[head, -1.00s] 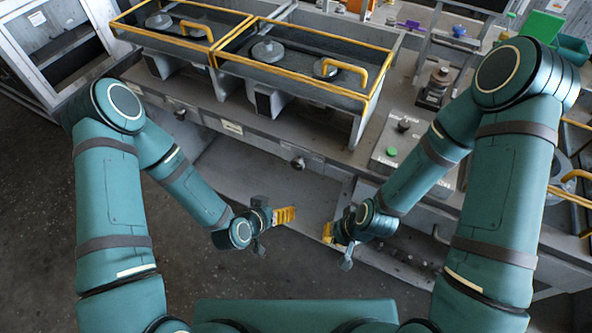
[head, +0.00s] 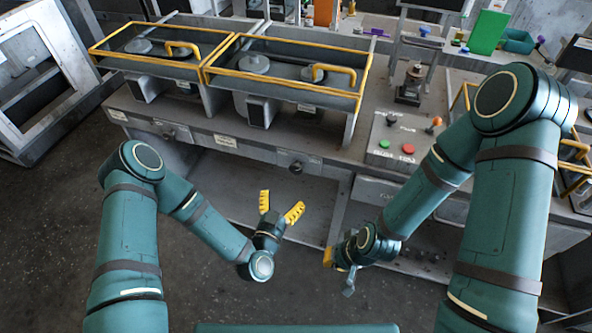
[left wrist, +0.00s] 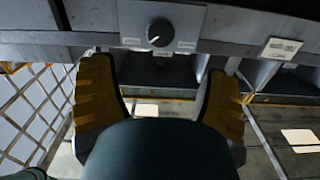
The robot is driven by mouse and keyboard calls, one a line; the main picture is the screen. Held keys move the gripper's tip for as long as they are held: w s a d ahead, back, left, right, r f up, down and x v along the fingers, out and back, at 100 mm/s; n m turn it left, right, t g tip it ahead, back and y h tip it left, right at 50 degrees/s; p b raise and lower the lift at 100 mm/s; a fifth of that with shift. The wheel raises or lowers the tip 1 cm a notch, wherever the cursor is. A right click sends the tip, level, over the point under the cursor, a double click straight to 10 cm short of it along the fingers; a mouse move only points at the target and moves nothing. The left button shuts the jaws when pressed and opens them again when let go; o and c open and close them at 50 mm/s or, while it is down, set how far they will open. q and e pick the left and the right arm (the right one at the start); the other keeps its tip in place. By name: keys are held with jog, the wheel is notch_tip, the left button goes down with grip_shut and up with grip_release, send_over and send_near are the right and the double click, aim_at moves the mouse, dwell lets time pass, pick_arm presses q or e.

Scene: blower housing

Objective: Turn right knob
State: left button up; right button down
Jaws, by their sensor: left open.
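The right knob (head: 296,167) is a dark round knob on the bench's front rail, below the right tray. My left gripper (head: 280,203) is open and empty, in front of and below this knob, with its yellow fingers pointing toward the bench. The left wrist view shows a dark knob (left wrist: 160,32) with a white pointer mark on a grey plate, beyond the open fingers (left wrist: 158,92) and apart from them. It appears to be the right knob. My right gripper (head: 337,264) is low in front of the bench, and its jaw opening is unclear.
Another knob (head: 168,133) is further left on the rail. Two yellow-rimmed trays (head: 285,85) stand above. A control panel (head: 400,140) with green and red buttons is to the right. An open space lies under the rail, and the floor (head: 50,240) at left is clear.

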aim_at(295, 170)
pick_arm(q)
jog(key=x, duration=1.1)
jog(key=shift+w+b, duration=0.2)
jog(key=shift+b, duration=0.1)
jog(key=c, duration=1.2)
